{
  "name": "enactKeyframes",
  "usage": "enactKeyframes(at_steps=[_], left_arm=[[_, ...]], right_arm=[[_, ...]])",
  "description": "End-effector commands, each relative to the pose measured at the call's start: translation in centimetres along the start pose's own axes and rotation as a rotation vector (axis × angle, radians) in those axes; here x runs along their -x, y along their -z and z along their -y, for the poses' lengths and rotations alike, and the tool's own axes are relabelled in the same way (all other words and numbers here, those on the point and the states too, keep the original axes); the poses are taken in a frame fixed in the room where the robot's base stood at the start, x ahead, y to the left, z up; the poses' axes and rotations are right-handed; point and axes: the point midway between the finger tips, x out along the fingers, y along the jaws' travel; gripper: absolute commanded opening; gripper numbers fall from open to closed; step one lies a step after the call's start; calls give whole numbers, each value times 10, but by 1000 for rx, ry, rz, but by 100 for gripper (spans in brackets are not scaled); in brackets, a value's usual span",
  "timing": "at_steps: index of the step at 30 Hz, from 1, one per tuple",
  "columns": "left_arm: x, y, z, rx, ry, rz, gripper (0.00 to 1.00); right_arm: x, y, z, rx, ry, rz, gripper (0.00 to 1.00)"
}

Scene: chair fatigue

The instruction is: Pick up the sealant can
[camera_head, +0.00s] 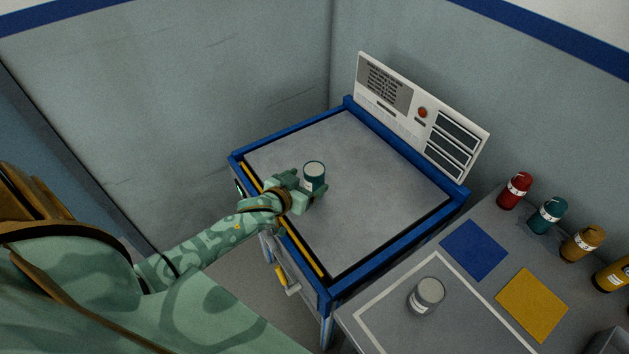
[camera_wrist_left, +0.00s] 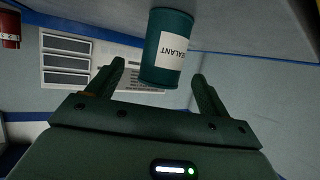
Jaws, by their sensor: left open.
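The sealant can (camera_head: 314,176) is a teal cylinder with a pale top and a white label. It stands upright on the grey top of the blue-edged cart. My left gripper (camera_head: 307,194) is at the can, on its near side in the head view. My right gripper is not in view.
A grey bench (camera_head: 388,316) at the right holds a grey can (camera_head: 427,295), a blue mat (camera_head: 474,250), a yellow mat (camera_head: 532,304) and several bottles, including a red one (camera_head: 515,190). A control panel (camera_head: 420,115) stands behind the cart top (camera_head: 385,190), which is otherwise clear.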

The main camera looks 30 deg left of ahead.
Motion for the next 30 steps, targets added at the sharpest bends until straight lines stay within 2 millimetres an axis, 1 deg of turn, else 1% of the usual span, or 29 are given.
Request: enactKeyframes(at_steps=[5, 6, 8, 11, 16, 17, 18, 20, 21, 23, 24, 30], left_arm=[[-30, 4, 4, -2, 1, -2, 79], [-36, 3, 3, -1, 1, 0, 79], [-43, 3, 3, -1, 1, 0, 79], [-48, 4, 3, -1, 0, 0, 79], [-48, 5, 3, 0, 0, 0, 79], [-48, 5, 3, 0, 0, 0, 77], [-48, 5, 3, 0, 0, 0, 66], [-47, 5, 3, 0, 0, 0, 49], [-47, 5, 3, 0, 0, 0, 38], [-47, 5, 3, 0, 0, 0, 22], [-48, 6, 3, 0, 0, -2, 17], [-47, 6, 3, 0, 0, -2, 17]], right_arm=[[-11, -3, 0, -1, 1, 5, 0], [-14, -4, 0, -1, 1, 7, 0], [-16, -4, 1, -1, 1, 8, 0], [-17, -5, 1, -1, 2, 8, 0], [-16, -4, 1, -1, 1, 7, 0], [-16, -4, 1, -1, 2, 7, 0], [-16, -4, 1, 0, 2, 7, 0], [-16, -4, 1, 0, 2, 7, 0], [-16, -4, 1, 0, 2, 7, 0], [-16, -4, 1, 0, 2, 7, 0], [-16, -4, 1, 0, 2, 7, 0], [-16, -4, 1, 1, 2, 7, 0]])
